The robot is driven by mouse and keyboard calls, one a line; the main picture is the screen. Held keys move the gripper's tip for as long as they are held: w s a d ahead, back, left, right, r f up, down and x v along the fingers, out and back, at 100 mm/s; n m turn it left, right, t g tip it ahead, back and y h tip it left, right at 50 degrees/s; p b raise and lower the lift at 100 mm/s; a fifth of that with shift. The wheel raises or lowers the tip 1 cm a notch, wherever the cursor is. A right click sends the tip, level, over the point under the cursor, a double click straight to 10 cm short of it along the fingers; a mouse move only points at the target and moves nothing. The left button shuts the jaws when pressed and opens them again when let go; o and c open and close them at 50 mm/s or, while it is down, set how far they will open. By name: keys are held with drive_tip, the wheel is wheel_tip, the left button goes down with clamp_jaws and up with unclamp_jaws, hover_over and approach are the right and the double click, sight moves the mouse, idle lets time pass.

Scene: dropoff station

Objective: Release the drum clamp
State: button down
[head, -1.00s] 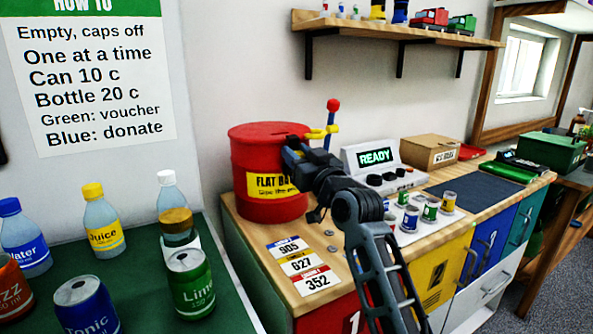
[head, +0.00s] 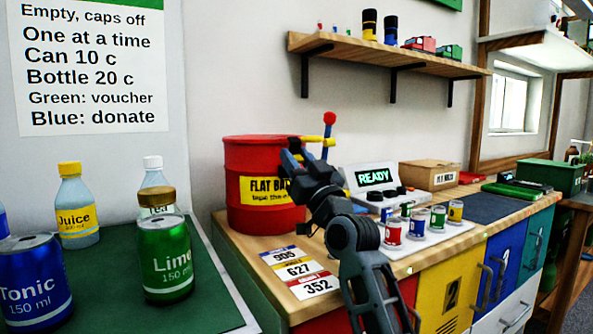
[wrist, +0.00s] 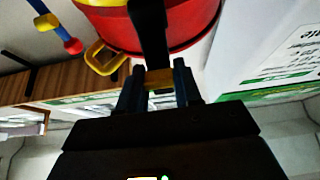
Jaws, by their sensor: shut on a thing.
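The red drum (head: 252,160) stands on the wooden counter top with a yellow label on its front. At its right rim a yellow bar (head: 313,139) meets a blue post (head: 325,152) topped by a red ball (head: 330,118). My gripper (head: 290,162) is at the drum's front right and covers part of the label. In the wrist view the drum (wrist: 190,35) is at the top, with a yellow loop (wrist: 98,60) on its side. My gripper (wrist: 160,80) is shut on a small yellow-brown piece between its fingers, seemingly part of the drum clamp. A dark strip hides some of it.
A READY display unit (head: 375,178) and a tray of small cans (head: 420,240) are close right of my arm. Number cards (head: 298,270) lie in front of the drum. A green table (head: 205,285) with bottles and cans is at left. A shelf (head: 380,55) hangs above.

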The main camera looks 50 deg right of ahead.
idle(0.4)
drive_tip(key=c, duration=0.8)
unclamp_jaws()
drive_tip(key=shift+o, duration=0.2)
drive_tip(key=b+v, duration=0.1)
drive_tip(key=v, duration=0.7)
drive_tip(key=shift+w, duration=0.1)
